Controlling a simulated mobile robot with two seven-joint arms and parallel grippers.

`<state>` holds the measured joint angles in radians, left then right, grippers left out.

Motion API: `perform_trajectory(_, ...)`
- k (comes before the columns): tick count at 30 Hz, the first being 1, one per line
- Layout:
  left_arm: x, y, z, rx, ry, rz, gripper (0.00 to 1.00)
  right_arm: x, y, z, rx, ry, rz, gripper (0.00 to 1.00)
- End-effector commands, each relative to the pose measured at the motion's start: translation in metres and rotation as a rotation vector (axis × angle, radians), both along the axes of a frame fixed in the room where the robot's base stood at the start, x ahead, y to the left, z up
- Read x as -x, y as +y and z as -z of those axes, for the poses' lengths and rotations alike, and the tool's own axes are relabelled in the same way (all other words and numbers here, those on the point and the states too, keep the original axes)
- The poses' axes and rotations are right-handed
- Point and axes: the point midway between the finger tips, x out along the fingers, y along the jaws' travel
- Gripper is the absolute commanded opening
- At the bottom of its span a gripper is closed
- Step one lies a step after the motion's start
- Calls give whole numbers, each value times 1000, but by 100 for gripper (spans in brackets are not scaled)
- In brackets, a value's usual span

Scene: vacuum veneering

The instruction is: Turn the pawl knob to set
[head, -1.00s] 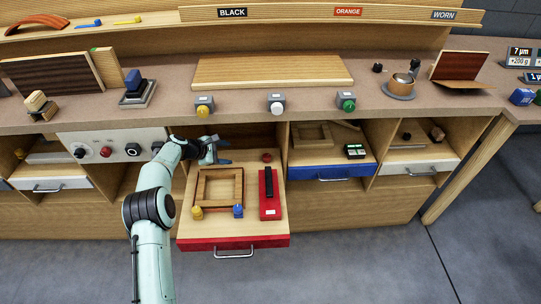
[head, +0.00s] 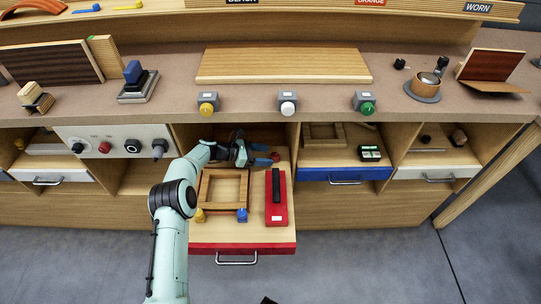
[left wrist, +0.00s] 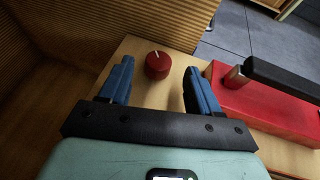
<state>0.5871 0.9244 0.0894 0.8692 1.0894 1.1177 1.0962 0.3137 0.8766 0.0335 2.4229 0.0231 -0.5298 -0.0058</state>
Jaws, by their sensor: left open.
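A round red knob (head: 275,157) with a white line on top, which I take for the pawl knob, stands at the back of the pulled-out red-fronted drawer (head: 240,247). In the left wrist view the knob (left wrist: 158,66) appears between and just beyond my fingertips, with its white line pointing roughly away from me. My left gripper (head: 263,154) reaches over the back of the drawer from the left. Its blue fingers (left wrist: 158,78) are open, one to each side of the knob's line, with nothing between them.
A red block with a black bar (head: 276,203) lies in the drawer, right of a wooden frame (head: 222,173). Yellow (head: 200,216) and blue (head: 242,215) knobs stand at the frame's front. The cabinet's wooden wall (left wrist: 45,100) is close on the left in the wrist view.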

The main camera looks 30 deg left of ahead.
Motion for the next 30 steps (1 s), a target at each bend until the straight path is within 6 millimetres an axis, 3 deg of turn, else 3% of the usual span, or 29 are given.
perform_trajectory(6,-17,-17,12,-3,0,0,62,-9,-4,7,11,-23,8,64)
perform_trajectory(17,-21,-21,12,-3,0,-1,62,-11,-5,7,13,-29,10,64)
perform_trajectory(22,-21,-21,12,-3,0,-1,7,-11,-5,7,13,-29,10,64)
perform_trajectory(26,-21,-21,13,-3,0,0,7,-11,-5,8,13,-28,10,64)
perform_trajectory(30,-22,-20,16,-3,-5,18,7,-10,-10,27,22,-18,19,64)
